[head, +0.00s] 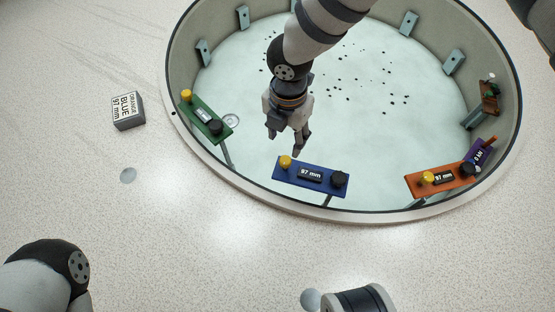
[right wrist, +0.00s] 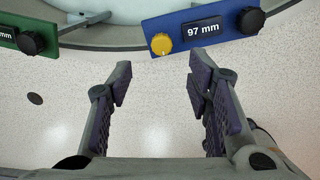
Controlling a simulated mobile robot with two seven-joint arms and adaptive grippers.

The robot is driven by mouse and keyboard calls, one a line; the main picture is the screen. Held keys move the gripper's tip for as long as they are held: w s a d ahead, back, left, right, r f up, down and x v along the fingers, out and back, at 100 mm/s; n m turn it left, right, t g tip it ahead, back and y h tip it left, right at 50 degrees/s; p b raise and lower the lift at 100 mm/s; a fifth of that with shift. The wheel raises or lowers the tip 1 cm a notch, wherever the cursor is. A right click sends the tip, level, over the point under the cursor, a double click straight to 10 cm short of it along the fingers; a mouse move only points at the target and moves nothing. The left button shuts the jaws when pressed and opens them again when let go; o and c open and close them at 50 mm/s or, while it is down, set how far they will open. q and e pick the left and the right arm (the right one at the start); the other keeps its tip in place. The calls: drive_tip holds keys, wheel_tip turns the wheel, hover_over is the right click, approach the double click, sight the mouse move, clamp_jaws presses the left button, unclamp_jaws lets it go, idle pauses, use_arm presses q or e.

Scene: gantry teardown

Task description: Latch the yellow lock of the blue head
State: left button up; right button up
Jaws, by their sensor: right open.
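The blue head (head: 292,176) is a blue plate on the near inner rim of the round basin, with a "97 mm" display, a black knob (head: 340,179) at right and the yellow lock (head: 285,162) at left. My right gripper (head: 287,143) hangs just above the yellow lock, apart from it, with fingers open and empty. In the right wrist view the blue head (right wrist: 228,28) lies beyond the open fingertips (right wrist: 160,82). The yellow lock (right wrist: 161,44) shows between and ahead of the fingers, untouched. My left gripper is out of view.
A green head (head: 196,108) stands left on the rim, an orange head (head: 415,187) and a purple one (head: 474,153) right. A box labelled "ORANGE BLUE 97 mm" (head: 128,110) lies on the speckled surface. The basin floor (head: 350,110) has dark specks.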

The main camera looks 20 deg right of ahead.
sight(285, 160)
wheel_tip(285, 160, down, 10)
drive_tip(key=b, duration=0.4)
drive_tip(key=shift+s+f, duration=0.1)
clamp_jaws()
